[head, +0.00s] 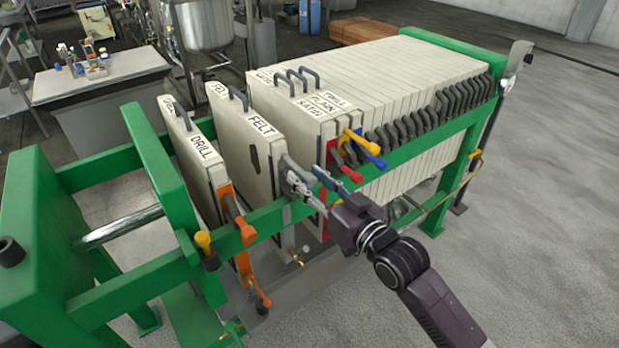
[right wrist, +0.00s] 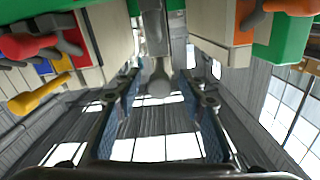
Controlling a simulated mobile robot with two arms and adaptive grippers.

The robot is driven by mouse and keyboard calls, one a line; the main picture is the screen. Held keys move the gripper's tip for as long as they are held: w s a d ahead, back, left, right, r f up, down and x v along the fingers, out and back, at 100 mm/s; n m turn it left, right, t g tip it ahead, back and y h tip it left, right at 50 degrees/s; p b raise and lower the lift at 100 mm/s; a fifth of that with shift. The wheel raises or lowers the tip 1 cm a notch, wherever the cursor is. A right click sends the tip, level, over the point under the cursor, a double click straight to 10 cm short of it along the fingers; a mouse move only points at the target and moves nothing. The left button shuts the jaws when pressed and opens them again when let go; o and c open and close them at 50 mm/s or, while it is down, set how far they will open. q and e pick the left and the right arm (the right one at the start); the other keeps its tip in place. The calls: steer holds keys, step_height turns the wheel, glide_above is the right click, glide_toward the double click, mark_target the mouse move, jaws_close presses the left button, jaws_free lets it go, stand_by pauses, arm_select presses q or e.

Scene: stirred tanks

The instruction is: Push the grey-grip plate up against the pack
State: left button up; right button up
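The grey-grip plate (head: 258,145), labelled FELT, hangs upright on the green side rails, a gap to the left of the pack. Its grey grip (head: 290,168) sticks out over the near rail. In the right wrist view the grip (right wrist: 159,84) shows between my fingers. The pack (head: 400,75) is a row of pale plates; its front plates have red, blue and yellow grips. My right gripper (head: 312,180) is at the grey grip; in the wrist view its fingers (right wrist: 158,88) stand apart, with gaps on both sides of the grip. My left gripper is not in view.
The orange-grip plate (head: 195,150), labelled DRILL, stands left of the grey-grip plate. The near green rail (head: 405,150) runs below the grips. The red grip (head: 350,174) is close to my right gripper. The floor (head: 560,180) at right is clear.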

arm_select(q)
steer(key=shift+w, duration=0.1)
arm_select(e)
steer(key=c, duration=0.3)
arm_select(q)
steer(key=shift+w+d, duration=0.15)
arm_select(e)
jaws_close()
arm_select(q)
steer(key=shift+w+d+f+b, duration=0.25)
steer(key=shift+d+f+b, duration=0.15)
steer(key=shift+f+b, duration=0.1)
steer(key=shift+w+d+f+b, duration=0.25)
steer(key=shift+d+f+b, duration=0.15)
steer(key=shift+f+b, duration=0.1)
arm_select(e)
steer(key=w+d, duration=0.6)
steer(key=d, duration=0.2)
steer(key=shift+w+d+r, duration=0.15)
steer(key=shift+d+r, duration=0.05)
steer(key=shift+d, duration=0.15)
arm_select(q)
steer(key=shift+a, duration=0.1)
